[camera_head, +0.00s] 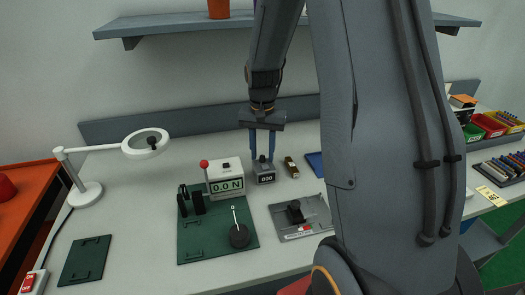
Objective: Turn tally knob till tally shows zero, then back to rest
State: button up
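The tally (265,177) is a small grey box with a white window on its front. The window seems to read 000, but the digits are tiny. A small dark knob (262,158) sits on its top. My gripper (262,156) points straight down over the tally. Its two blue fingers are apart, one on each side of the knob, with light gaps showing between them. Whether a fingertip touches the tally's top is too small to tell.
A force gauge (226,186) reading 0.0 N stands on a green plate (190,245) left of the tally. A small yellow-and-black item (291,167) lies close on its right. A grey plate with a black block (295,212) is in front. A ring lamp (146,144) stands left.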

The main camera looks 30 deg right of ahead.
grip_shut()
jog(key=shift+n, duration=0.4)
jog(key=n+p, duration=0.1)
jog(key=n, duration=0.2)
jog(key=shift+n, duration=0.3)
jog(key=n+p, duration=0.1)
jog(key=n, duration=0.3)
jog(key=shift+n, duration=0.3)
dwell(0.3)
grip_release()
